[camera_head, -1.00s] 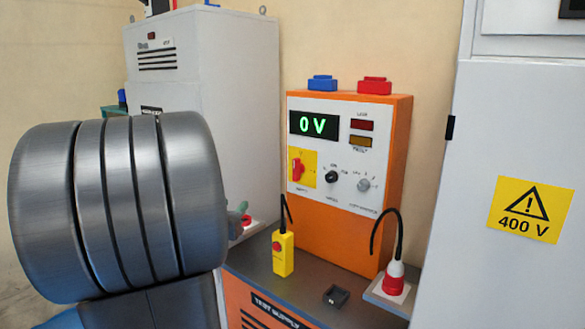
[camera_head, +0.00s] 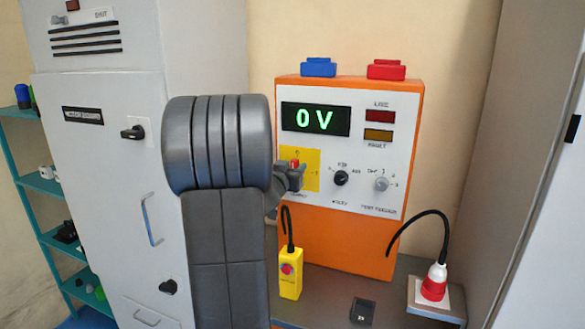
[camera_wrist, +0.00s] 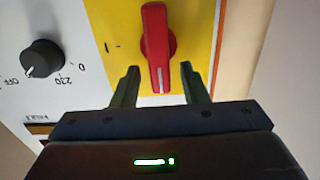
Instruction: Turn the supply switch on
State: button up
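The supply switch is a red handle (camera_wrist: 158,45) on a yellow plate (camera_wrist: 105,22) on the orange test supply's front panel. In the head view my gripper (camera_head: 292,180) is in front of the plate (camera_head: 314,170) and hides most of the handle; a red bit (camera_head: 295,163) shows above it. In the wrist view my gripper (camera_wrist: 159,75) is open, one finger on each side of the handle's near end, with yellow gaps between. The handle is upright in that picture. The green display (camera_head: 315,119) reads 0 V.
Right of the switch are a black knob (camera_head: 340,178) and a grey knob (camera_head: 382,184). Below stand a yellow pendant (camera_head: 289,277) with a red button and a red-and-white plug (camera_head: 434,282). A grey cabinet (camera_head: 100,190) is at left.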

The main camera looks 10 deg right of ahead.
jog(key=shift+c, duration=0.4)
grip_shut()
jog(key=shift+m, duration=0.3)
jog(key=shift+s+d+f+m+b, duration=0.35)
jog(key=shift+m+b, duration=1.35)
jog(key=shift+m, duration=1.15)
jog(key=shift+s+d+f+m+b, duration=0.15)
jog(key=shift+d+f+m+b, duration=0.3)
jog(key=shift+m+b, duration=1.85)
jog(key=shift+s+d+f+m+b, duration=0.25)
jog(key=shift+f+m+b, duration=0.55)
jog(key=shift+m, duration=2.65)
jog(key=shift+r+b, duration=0.25)
jog(key=shift+b, duration=0.05)
jog(key=shift+o, duration=0.4)
grip_release()
